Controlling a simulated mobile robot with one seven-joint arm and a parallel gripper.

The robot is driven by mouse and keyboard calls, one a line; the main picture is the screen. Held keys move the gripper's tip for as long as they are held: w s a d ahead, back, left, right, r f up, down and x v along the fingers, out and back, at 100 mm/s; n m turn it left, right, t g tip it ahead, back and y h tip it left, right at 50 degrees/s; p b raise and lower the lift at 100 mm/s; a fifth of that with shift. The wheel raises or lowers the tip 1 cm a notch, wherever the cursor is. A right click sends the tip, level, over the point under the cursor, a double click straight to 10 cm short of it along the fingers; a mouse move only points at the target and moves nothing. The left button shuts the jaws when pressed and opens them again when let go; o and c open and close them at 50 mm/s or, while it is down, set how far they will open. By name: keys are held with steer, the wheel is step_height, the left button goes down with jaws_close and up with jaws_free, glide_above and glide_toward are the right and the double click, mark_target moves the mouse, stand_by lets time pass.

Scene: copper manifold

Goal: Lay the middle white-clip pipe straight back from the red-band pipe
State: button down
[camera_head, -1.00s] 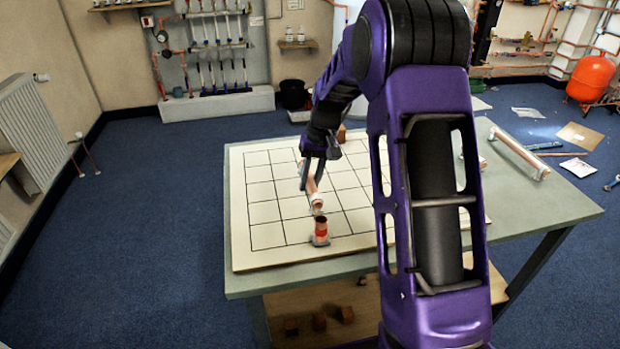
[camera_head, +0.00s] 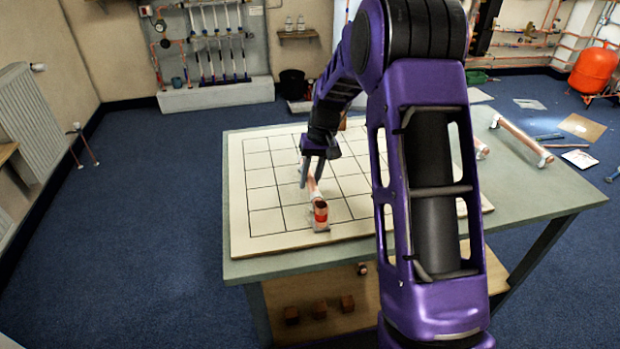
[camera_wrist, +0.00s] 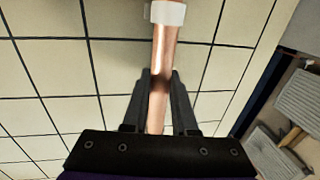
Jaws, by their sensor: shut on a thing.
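My gripper (camera_head: 312,180) is over the gridded board, shut on a copper pipe (camera_head: 314,190). In the wrist view, the fingers (camera_wrist: 159,88) sit on both sides of this pipe (camera_wrist: 163,55), and a white clip (camera_wrist: 168,13) is around it near the top edge. The held pipe runs back from just behind the red band. From this angle I cannot tell whether the two touch. My gripper covers the held pipe's far part.
The gridded board (camera_head: 262,226) lies on a grey-green table (camera_head: 560,200). Another pipe with white clips (camera_head: 522,140) lies at the table's right. A further pipe end (camera_head: 481,149) shows beside my arm. Board squares left of the held pipe are clear. My arm hides much of the board's right.

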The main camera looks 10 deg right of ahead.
steer(key=shift+f, duration=0.35)
steer(key=c, duration=0.6)
jaws_free()
steer(key=shift+r+p, duration=3.1)
steer(key=shift+r, duration=1.45)
